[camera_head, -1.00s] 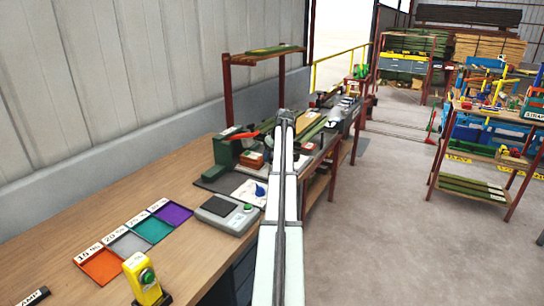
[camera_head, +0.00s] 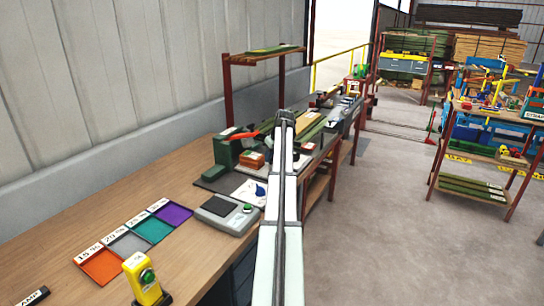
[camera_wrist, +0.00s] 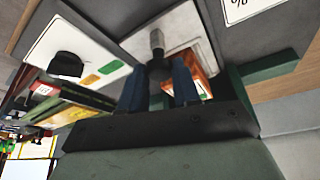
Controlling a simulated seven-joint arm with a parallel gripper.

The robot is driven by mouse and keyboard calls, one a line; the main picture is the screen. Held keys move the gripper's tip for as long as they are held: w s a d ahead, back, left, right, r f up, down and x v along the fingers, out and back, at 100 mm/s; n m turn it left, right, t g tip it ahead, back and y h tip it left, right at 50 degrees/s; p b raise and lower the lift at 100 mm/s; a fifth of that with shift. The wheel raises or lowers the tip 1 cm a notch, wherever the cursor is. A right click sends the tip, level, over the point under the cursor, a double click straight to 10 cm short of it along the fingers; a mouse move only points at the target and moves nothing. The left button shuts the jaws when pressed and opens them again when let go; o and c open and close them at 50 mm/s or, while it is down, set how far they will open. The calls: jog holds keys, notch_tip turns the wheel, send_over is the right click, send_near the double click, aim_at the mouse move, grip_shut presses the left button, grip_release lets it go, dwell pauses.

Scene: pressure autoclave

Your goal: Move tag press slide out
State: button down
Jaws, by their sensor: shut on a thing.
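The tag press is a dark green machine (camera_head: 226,152) with an orange-red lever, at the bench's far end in the head view. In the wrist view my gripper's blue fingers (camera_wrist: 160,88) are shut around a dark round knob (camera_wrist: 159,70) with a silver stem. The knob appears to belong to the press slide, but the slide is mostly hidden. A green part (camera_wrist: 270,69) of the press lies to the right. The fingers are hidden in the head view.
Orange, grey, teal and purple trays (camera_head: 100,266) and a yellow device with a green button (camera_head: 146,280) stand at front left. The wall borders the bench behind.

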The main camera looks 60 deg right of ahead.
jog(key=s, duration=1.2)
jog(key=shift+s, duration=0.25)
jog(key=c, duration=1.1)
grip_release()
jog(key=shift+s, duration=0.15)
jog(key=shift+c, duration=0.2)
jog(key=o, duration=0.3)
jog(key=v, duration=1.3)
jog(key=shift+r, duration=0.4)
